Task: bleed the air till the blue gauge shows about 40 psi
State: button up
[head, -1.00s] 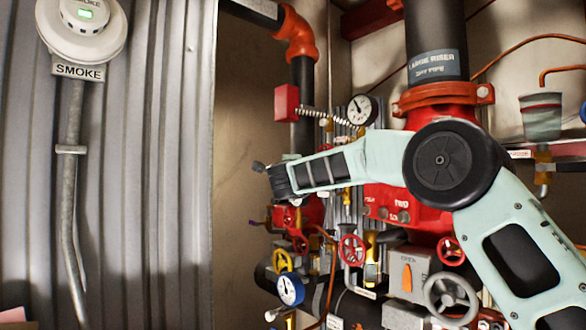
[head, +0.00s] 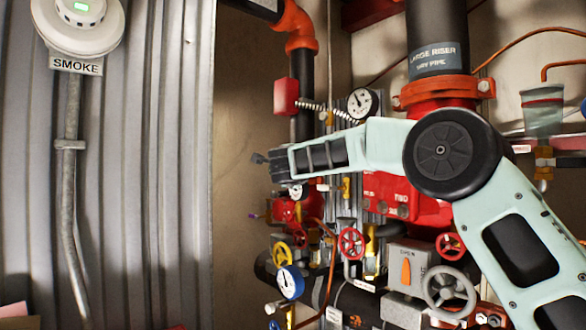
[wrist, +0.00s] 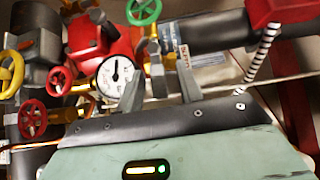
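The blue gauge (head: 290,282) has a blue rim and a white face and sits low on the pipework in the head view. Its dark needle shows, but the numbers are too small to read. My gripper (head: 260,159) is above the gauge and to its left in the picture, apart from it. In the wrist view my gripper (wrist: 160,88) has its two grey fingers spread with nothing between them. A dark-rimmed white gauge (wrist: 115,76) is just left of the fingers there. A green handwheel (wrist: 144,11) is beyond the fingertips. I cannot tell which valve bleeds the air.
Red handwheel (head: 351,243), yellow handwheel (head: 282,253) and grey handwheel (head: 448,292) crowd the pipework. A black-rimmed gauge (head: 362,103) is higher up. A red box (head: 286,97) with a striped conduit is near my arm. A corrugated wall (head: 170,170) stands at left.

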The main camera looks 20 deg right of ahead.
jog(key=b+v, duration=0.9)
jog(key=v, duration=0.8)
jog(key=shift+s+a, duration=0.15)
jog(key=shift+a, duration=0.05)
